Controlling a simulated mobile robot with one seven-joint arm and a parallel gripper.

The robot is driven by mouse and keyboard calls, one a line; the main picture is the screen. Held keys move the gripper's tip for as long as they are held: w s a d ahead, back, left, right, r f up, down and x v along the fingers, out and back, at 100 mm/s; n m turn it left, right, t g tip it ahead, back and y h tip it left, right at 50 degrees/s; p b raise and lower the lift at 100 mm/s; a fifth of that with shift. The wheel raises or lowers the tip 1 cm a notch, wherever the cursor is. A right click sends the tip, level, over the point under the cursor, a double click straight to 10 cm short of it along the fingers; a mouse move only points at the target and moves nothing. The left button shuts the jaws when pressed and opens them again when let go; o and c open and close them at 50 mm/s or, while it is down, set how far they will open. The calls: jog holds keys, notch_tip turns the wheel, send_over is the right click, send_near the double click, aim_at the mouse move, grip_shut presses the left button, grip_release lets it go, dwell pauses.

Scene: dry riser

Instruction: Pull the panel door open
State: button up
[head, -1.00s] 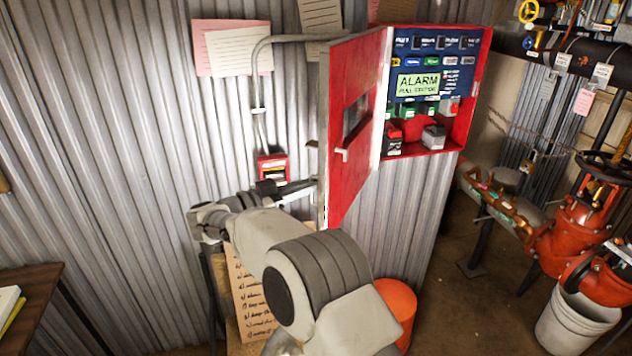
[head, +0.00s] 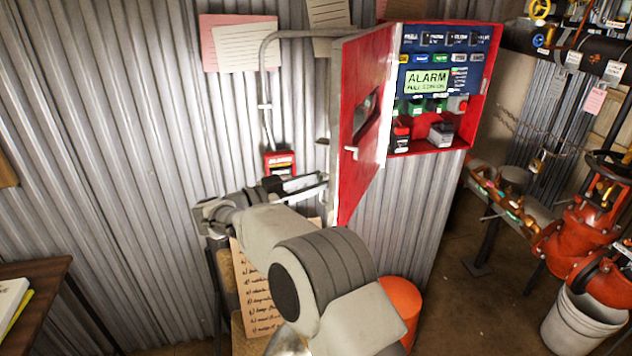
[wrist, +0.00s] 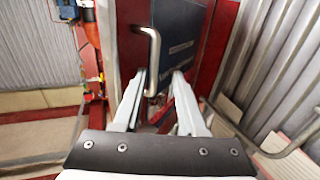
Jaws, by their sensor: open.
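The red panel door (head: 352,185) stands swung open to the left of the red alarm panel box (head: 482,100), showing the panel's inside. The door has a small window and a pale handle (head: 352,150); the handle shows as a bent metal bar in the wrist view (wrist: 153,60). My gripper (head: 322,182) is at the door's lower left part in the head view. In the wrist view its two fingers (wrist: 160,85) are spread, with nothing seen held between them, and the door lies ahead of them. Whether a finger touches the door is unclear.
A small red alarm box (head: 280,163) and a grey conduit (head: 267,90) are on the corrugated wall behind my gripper. An orange bucket (head: 400,300) stands below. Red valves and pipes (head: 590,220) fill the right side. A wooden table (head: 40,280) is at left.

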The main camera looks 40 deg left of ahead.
jog(key=v, duration=1.7)
